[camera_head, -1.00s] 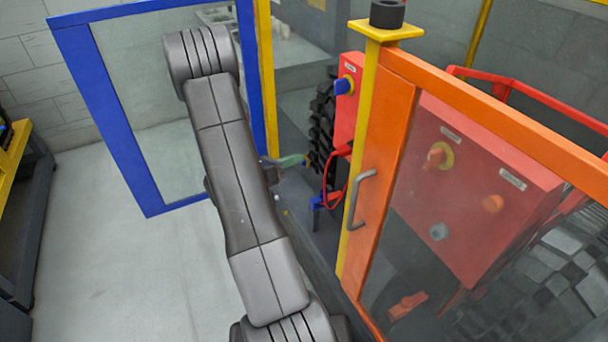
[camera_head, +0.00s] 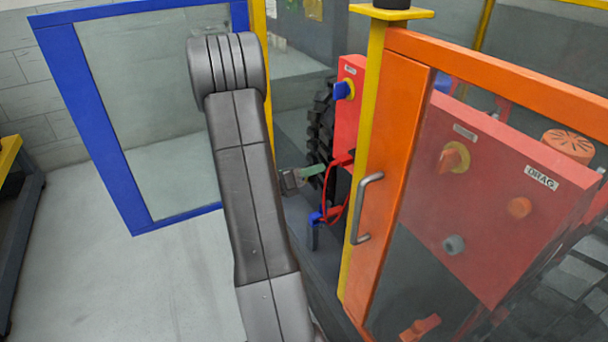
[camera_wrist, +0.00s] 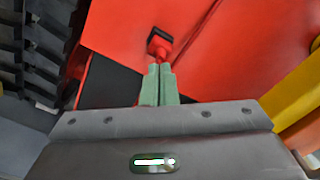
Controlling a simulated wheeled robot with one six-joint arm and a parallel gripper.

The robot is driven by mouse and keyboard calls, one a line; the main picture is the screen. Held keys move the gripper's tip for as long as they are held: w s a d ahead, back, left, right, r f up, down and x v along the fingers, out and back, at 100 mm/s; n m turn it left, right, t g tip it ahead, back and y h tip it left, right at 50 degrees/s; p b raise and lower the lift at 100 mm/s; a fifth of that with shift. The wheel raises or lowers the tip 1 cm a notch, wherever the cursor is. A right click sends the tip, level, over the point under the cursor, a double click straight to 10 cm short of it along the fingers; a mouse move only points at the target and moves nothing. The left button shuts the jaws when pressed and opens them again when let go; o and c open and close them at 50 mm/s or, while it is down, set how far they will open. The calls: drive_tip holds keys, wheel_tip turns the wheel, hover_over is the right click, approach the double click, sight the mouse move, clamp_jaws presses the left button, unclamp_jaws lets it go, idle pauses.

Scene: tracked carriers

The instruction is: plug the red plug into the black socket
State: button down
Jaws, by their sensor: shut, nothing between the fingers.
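My gripper (camera_head: 322,168) has green fingers, shut and empty, beside the lower part of the red control box (camera_head: 349,108). In the wrist view the fingertips (camera_wrist: 160,70) point at a small black square fitting with a red centre (camera_wrist: 158,42), on or before a red surface; a small gap seems to separate them. I cannot tell whether this is the socket with the red plug in it. In the head view a red cable (camera_head: 350,205) hangs in a loop below the box. A red piece (camera_head: 334,213) at its lower end sits against a blue holder (camera_head: 317,218).
An orange-framed clear door (camera_head: 390,165) with a grey handle (camera_head: 366,207) and a yellow post (camera_head: 362,150) stand close right of my gripper. Black track links (camera_head: 321,130) are behind it. A blue-framed panel (camera_head: 100,150) stands left. Floor at left (camera_head: 100,280) is clear.

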drive_tip(key=shift+x, duration=1)
drive_tip(key=shift+d, duration=0.15)
drive_tip(key=shift+w+d+r, duration=0.15)
idle(0.5)
drive_tip(key=p+v, duration=0.1)
drive_tip(key=v, duration=1.4)
drive_tip(key=shift+a+p, duration=0.4)
